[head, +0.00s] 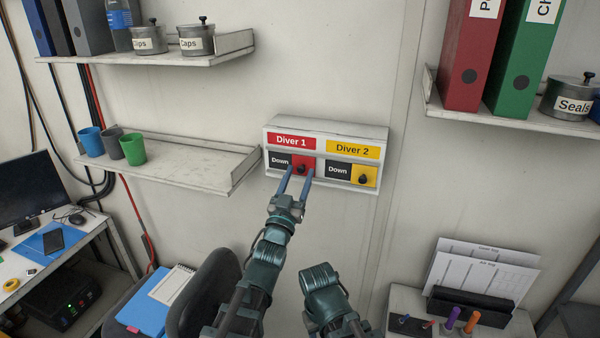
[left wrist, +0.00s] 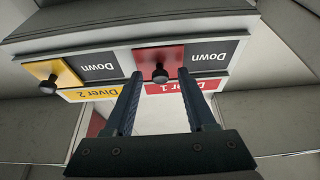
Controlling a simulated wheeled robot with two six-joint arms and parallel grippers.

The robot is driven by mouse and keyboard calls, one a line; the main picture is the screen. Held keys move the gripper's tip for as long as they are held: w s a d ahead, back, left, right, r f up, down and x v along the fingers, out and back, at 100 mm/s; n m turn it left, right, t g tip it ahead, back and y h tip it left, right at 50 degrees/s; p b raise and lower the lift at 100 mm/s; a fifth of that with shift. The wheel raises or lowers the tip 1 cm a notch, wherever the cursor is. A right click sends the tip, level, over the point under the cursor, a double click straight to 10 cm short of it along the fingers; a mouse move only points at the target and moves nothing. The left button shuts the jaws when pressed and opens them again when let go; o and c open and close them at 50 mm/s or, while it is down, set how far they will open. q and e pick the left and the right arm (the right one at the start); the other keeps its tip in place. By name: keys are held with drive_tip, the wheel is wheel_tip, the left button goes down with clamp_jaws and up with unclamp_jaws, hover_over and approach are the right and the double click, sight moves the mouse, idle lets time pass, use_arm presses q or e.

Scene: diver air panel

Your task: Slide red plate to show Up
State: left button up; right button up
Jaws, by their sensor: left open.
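The air panel (head: 327,137) is a white box on the wall with a red "Diver 1" label (head: 291,142) and a yellow "Diver 2" label (head: 353,149). Below the Diver 1 label, the red plate (head: 304,161) covers the right half of its slot, and a black "Down" (head: 279,162) shows on the left. The plate has a dark knob (left wrist: 160,73). My left gripper (head: 298,171) is open in front of the plate. In the left wrist view, upside down, its fingers stand either side of the knob, with gaps visible. My right gripper is out of view.
The yellow plate (head: 365,176) with its black knob sits beside "Down" in the Diver 2 slot. A shelf (head: 200,165) with cups is at the left, close to the panel. A binder shelf (head: 510,116) is at upper right. A chair (head: 212,290) stands below.

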use_arm(q)
drive_tip(key=shift+s, duration=0.15)
clamp_jaws()
idle(1.3)
